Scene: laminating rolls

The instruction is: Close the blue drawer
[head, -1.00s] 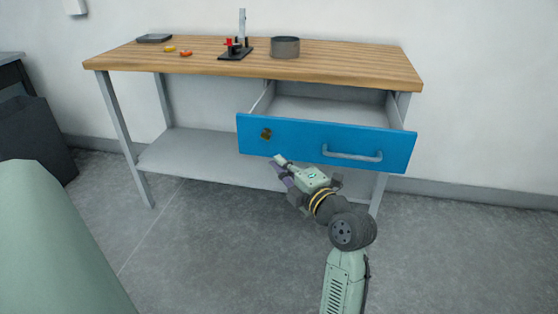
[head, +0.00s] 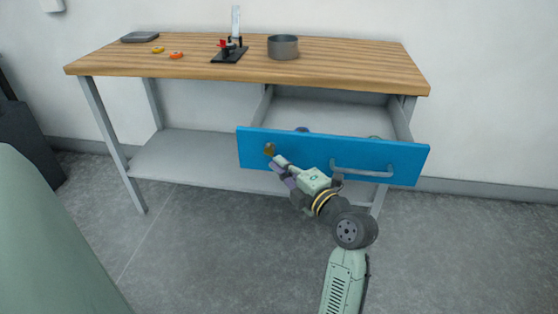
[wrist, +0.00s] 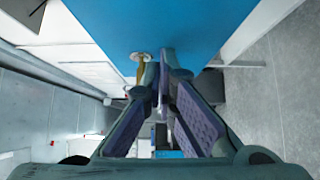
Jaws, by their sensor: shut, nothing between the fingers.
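The blue drawer (head: 310,152) is pulled out under the right half of the workbench. Its front carries a grey bar handle (head: 362,172) on the right and a round brass-coloured lock (head: 269,149) on the left. My gripper (head: 276,162) is shut and empty, in front of the drawer's left part just below the lock. In the wrist view the blue drawer front (wrist: 200,30) fills the upper middle, and the fingertips of my gripper (wrist: 154,62) are close to it beside the lock. I cannot tell whether they touch it.
The wooden workbench top (head: 330,68) bears a grey pot (head: 283,46), a black stand with a red part (head: 230,52), small orange and yellow pieces and a dark flat box (head: 139,37). A lower grey shelf (head: 190,160) lies below. Floor in front is clear.

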